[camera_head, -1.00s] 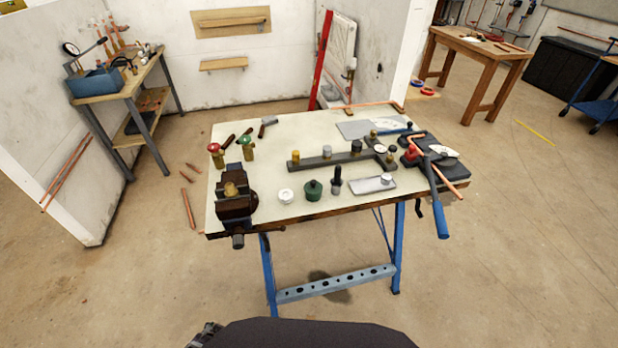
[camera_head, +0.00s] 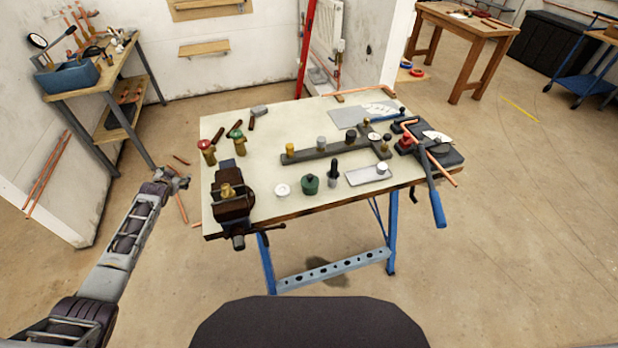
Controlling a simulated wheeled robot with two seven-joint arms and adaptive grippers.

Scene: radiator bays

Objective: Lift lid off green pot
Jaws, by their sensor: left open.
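The small green pot (camera_head: 310,185) stands upright near the front edge of the workbench, with a dark lid (camera_head: 310,178) on top. A white round item (camera_head: 282,190) stands just left of it and a dark upright tool (camera_head: 333,172) just right. My left gripper (camera_head: 180,181) is open and empty, left of the workbench and well away from the pot. It is small in the picture. My right gripper is not in view.
The workbench (camera_head: 258,150) carries a vise (camera_head: 233,203) at its front left, between my left gripper and the pot. Brass valves (camera_head: 207,152), a dark bar with fittings (camera_head: 325,150) and a pipe bender with a blue handle (camera_head: 437,207) stand around. A side shelf (camera_head: 105,80) is at left.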

